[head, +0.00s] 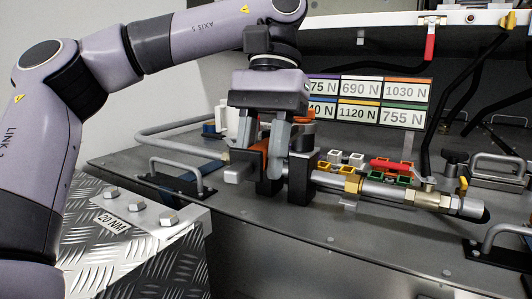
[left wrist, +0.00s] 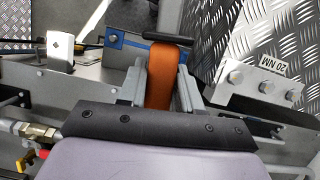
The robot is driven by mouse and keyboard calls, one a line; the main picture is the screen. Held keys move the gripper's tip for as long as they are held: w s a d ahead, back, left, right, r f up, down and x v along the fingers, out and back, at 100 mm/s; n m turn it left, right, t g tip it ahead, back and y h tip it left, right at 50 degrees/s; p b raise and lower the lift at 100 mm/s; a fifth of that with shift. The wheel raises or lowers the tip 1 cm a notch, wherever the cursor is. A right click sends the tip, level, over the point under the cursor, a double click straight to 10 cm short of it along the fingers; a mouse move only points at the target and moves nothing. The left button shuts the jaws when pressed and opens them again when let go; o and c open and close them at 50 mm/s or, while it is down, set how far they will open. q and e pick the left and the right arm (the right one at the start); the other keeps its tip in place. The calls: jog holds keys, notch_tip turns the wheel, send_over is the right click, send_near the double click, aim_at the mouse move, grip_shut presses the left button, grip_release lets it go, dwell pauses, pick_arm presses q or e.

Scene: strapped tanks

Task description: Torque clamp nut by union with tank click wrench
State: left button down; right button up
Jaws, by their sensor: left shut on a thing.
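My left gripper (head: 262,158) points down over the bench, beside the black clamp blocks. It is shut on an orange thing, likely the click wrench (left wrist: 160,80), with a black bar across its far end in the left wrist view. In the head view the fingers hide most of it. A black clamp block (head: 300,178) stands upright on the pipe (head: 326,180), right of the fingers. The brass union (head: 353,184) sits on the pipe further right. I cannot make out the clamp nut or whether the wrench touches it. My right gripper is not in view.
A chequered metal box (head: 140,245) with several hex bolts and a "20 NM" plate (head: 109,222) stands at front left. Coloured sockets (head: 390,168) lie behind the pipe, below a torque label board (head: 380,88). Metal handles (head: 178,170) rise from the bench. The bench front is clear.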

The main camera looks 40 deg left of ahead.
pick_arm(q)
jog(key=shift+s+a+m+y, duration=0.25)
jog(key=shift+a+m, duration=0.25)
jog(key=shift+a, duration=0.35)
jog(key=shift+s+a+m+y, duration=0.2)
jog(key=shift+a+m, duration=0.3)
jog(key=shift+a, duration=0.35)
jog(key=shift+w+d+n+h, duration=0.25)
jog(key=shift+d+n, duration=0.25)
jog(key=shift+d, duration=0.4)
jog(key=shift+w+d+n+h, duration=0.25)
jog(key=shift+d+n, duration=0.25)
jog(key=shift+d, duration=0.4)
jog(key=shift+w+d+n+h, duration=0.1)
jog(key=shift+w+d+n, duration=0.2)
jog(key=shift+d, duration=0.25)
jog(key=shift+w+d+n+h, duration=0.1)
jog(key=shift+w+d+n, duration=0.1)
jog(key=shift+d+n, duration=0.25)
jog(key=shift+w+d+n+h, duration=0.1)
jog(key=shift+w+d+n, duration=0.15)
jog(key=shift+d, duration=0.35)
